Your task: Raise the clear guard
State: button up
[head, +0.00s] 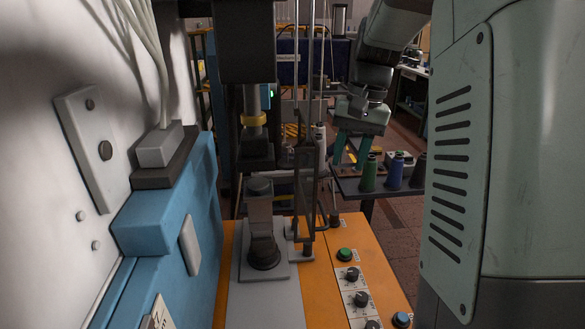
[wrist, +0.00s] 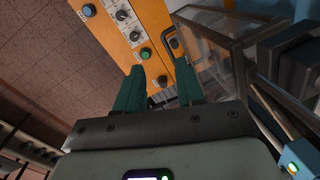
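The clear guard (head: 305,195) is a see-through pane in a thin dark frame, seen nearly edge-on in the head view. It stands upright beside the shoe last (head: 263,235) on the press, above the orange bench. In the wrist view the guard (wrist: 225,50) fills the upper right, with a dark handle-like loop (wrist: 173,42) near its left edge. My gripper (head: 350,163) is to the right of the guard in the head view, apart from it. Its two teal fingers point down. In the wrist view my gripper (wrist: 160,72) is open with nothing between the fingers.
A control panel with a green button (head: 344,254), several black knobs and a blue button (head: 401,319) lies on the orange bench (head: 345,225). Thread spools, green (head: 369,174) and blue (head: 394,172), stand on a dark shelf at the right. Thin vertical rods rise behind the guard.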

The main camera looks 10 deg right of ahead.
aim_at(324, 212)
jog(key=w+f+n, duration=0.1)
jog(key=w+f, duration=0.1)
jog(key=f, duration=0.4)
jog(key=w+a+f+n, duration=0.1)
jog(key=w+f, duration=0.1)
jog(key=f, duration=0.3)
jog(key=w+a+f+n, duration=0.1)
jog(key=w+f, duration=0.2)
jog(key=f, duration=0.3)
jog(key=shift+a+f+n, duration=0.1)
jog(key=shift+f+n, duration=0.2)
grip_shut()
